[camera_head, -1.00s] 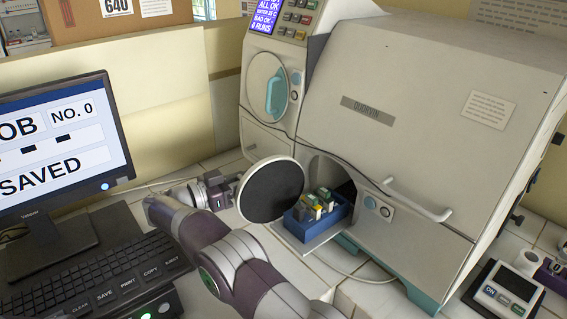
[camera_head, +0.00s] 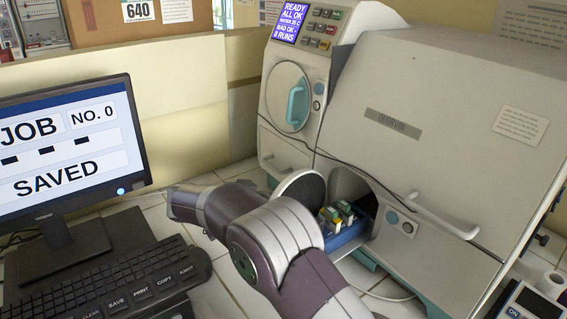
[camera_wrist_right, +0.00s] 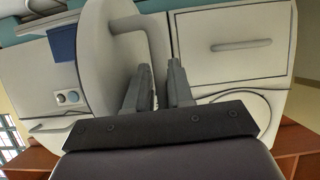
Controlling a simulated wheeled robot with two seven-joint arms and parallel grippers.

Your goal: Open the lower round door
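The lower round door (camera_head: 299,188), a disc with a dark inner face, stands swung out from the incubator front in the head view. My right arm covers its lower part. In the right wrist view, which looks upside down, the pale outer face of the door (camera_wrist_right: 98,55) and its arched handle (camera_wrist_right: 128,40) show. My right gripper (camera_wrist_right: 161,75) has its fingers apart, one on each side of the handle's end; I cannot tell whether they touch it. The head view hides this gripper behind my arm. My left gripper is not in view.
A blue rack (camera_head: 348,236) with several small items sits at the open lower chamber. The upper round door (camera_head: 289,92) is shut. A monitor (camera_head: 68,148) and keyboard (camera_head: 100,283) stand at left. A long handle (camera_head: 440,216) juts from the incubator's right front.

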